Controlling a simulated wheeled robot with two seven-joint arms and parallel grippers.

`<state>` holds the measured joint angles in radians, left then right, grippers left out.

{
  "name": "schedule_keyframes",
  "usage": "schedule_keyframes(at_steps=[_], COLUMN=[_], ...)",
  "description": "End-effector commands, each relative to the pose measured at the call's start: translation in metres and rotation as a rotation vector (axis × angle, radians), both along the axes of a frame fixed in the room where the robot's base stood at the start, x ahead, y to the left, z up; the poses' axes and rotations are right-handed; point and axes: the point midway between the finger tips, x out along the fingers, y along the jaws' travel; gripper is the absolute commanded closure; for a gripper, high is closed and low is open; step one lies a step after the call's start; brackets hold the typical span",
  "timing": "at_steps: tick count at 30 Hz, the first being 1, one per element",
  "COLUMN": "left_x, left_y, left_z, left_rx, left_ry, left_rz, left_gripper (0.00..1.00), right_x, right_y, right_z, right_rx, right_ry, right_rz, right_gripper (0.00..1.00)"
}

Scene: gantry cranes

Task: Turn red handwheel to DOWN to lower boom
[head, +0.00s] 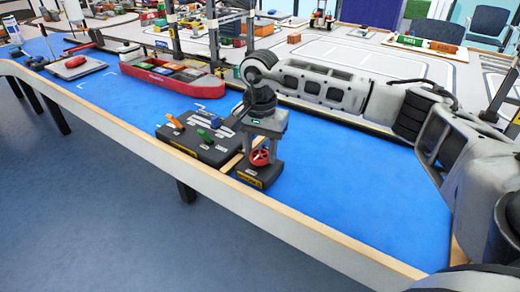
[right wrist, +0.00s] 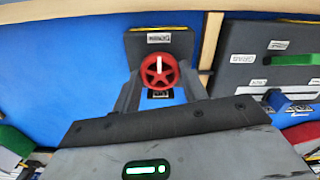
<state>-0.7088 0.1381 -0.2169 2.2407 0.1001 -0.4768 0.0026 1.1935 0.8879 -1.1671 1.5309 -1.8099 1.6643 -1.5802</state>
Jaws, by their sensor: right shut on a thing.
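The red handwheel (head: 260,157) stands on a dark box (head: 248,180) with yellow edging at the table's front edge. The right wrist view shows the wheel (right wrist: 151,80) from above, with a white mark at its hub pointing to the top of the picture. Small white labels lie on the box on either side of the wheel; I cannot read them surely. My right gripper (right wrist: 160,84) points down, with its fingers on either side of the wheel and shut on it. In the head view the gripper (head: 262,142) partly covers the wheel's far side. My left gripper is out of view.
Left of the handwheel box, beyond a wooden strip, a dark control panel (head: 185,143) carries orange, green and blue levers. A red ship model (head: 165,77) and crane legs stand behind. The blue tabletop (head: 345,185) to the right is clear beneath my right arm.

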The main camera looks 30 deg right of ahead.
Motion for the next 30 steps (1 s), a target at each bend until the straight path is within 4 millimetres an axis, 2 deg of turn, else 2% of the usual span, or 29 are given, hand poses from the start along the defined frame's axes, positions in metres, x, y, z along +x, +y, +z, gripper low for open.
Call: schedule_keyframes(at_steps=[14,15,16,17,25,30], left_x=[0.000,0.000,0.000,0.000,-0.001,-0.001], left_y=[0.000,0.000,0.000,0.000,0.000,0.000], left_z=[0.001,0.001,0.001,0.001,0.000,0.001], left_rx=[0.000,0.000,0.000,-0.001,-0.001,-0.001], left_ry=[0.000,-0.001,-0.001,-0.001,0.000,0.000], left_rz=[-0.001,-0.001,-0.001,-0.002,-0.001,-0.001], left_gripper=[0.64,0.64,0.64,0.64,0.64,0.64], right_x=[0.001,0.001,0.001,0.001,0.000,0.001], right_y=[0.000,0.000,0.000,0.000,0.000,0.000], right_z=[0.002,0.002,0.002,0.002,0.002,0.016], right_rx=[0.000,0.000,0.000,0.000,0.000,0.001], right_ry=[-0.006,-0.006,-0.006,-0.005,-0.002,-0.004], right_rz=[0.013,0.012,0.012,0.012,0.011,0.011], right_gripper=[0.80,0.46,0.38,0.35,0.35,0.35])
